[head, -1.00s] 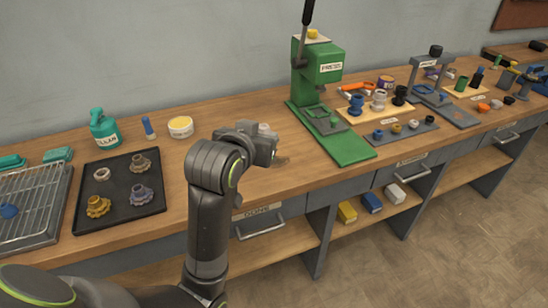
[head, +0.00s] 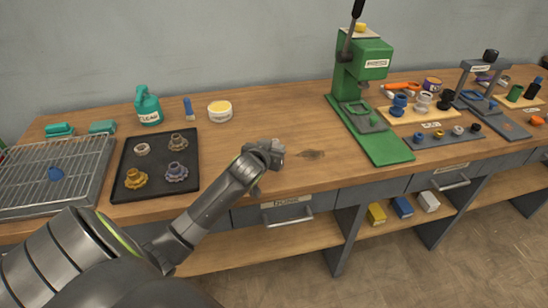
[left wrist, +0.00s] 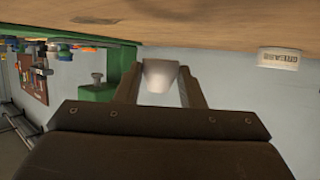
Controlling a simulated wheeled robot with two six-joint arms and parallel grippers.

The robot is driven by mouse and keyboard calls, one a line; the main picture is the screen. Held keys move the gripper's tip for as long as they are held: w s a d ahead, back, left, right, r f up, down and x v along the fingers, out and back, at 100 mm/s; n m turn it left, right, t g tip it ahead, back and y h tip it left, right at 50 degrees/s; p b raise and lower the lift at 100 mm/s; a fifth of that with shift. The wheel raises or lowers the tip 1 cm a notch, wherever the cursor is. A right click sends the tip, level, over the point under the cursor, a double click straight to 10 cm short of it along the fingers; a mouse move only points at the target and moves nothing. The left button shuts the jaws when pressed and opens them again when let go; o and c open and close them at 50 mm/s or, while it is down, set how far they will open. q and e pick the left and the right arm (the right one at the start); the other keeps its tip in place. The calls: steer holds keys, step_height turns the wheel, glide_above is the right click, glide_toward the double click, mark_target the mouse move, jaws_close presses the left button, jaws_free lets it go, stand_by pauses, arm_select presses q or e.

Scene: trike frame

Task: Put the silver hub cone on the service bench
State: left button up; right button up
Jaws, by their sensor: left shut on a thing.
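The silver hub cone (left wrist: 160,76) is a pale grey tapered piece between the fingers of my left gripper (left wrist: 160,88) in the left wrist view. The gripper is shut on it. In the head view my left gripper (head: 274,152) is over the front middle of the service bench (head: 285,120), right of the black tray. The wrist view is upside down, with the bench top along its upper edge. The cone is close to that surface, but I cannot tell whether it touches. My right gripper is not in view.
A black tray (head: 155,157) with several hub parts and a wire rack (head: 85,172) are on the left. A green press (head: 362,75) stands right. Bare wood lies between tub and press.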

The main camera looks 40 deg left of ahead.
arm_select(q)
steer(key=shift+f, duration=2.2)
steer(key=shift+f, duration=0.15)
steer(key=o, duration=1)
steer(key=shift+o, duration=0.2)
steer(key=shift+s+r, duration=0.1)
steer(key=shift+r, duration=0.1)
steer(key=v, duration=1.1)
steer(key=shift+s+d, duration=0.2)
steer(key=shift+s, duration=0.2)
